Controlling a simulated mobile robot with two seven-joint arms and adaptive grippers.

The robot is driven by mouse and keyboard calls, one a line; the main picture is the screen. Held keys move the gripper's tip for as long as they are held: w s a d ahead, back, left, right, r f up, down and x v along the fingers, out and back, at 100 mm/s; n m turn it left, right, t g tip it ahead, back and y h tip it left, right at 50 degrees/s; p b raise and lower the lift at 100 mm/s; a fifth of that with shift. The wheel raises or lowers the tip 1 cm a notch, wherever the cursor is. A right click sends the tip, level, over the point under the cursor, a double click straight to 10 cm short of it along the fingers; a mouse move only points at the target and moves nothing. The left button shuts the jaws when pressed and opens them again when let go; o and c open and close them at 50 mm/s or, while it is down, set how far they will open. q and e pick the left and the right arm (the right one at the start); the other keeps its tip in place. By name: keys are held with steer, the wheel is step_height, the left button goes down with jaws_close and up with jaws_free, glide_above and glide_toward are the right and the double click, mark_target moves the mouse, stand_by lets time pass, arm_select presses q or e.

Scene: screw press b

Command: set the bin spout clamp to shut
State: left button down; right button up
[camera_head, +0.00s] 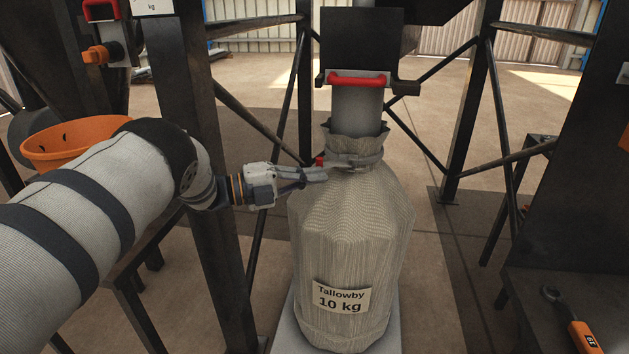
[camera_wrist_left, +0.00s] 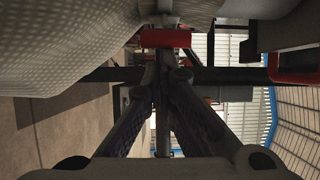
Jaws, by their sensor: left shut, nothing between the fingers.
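The bin spout clamp is a grey band (camera_head: 362,161) around the gathered neck of a woven sack (camera_head: 345,235) on the spout (camera_head: 357,108). Its small red lever tab (camera_head: 320,161) sticks out on the left side of the neck. My left gripper (camera_head: 322,172) is shut and empty, with its fingertips right at the red tab. In the left wrist view the red tab (camera_wrist_left: 166,39) lies just beyond the closed fingertips (camera_wrist_left: 168,70). I cannot tell whether they touch. My right gripper is not in view.
A red-handled slide gate (camera_head: 357,79) sits above the sack. A dark frame post (camera_head: 215,190) stands close beside my left wrist. An orange bowl (camera_head: 75,143) is at the left. A dark table (camera_head: 540,290) at the right bears an orange-handled wrench (camera_head: 572,320).

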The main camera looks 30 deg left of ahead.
arm_select(q)
steer(key=shift+w+a+r, duration=0.1)
steer(key=shift+r, duration=0.05)
stand_by(0.3)
step_height(320, 180, up, 10)
steer(key=shift+f, duration=0.2)
stand_by(0.6)
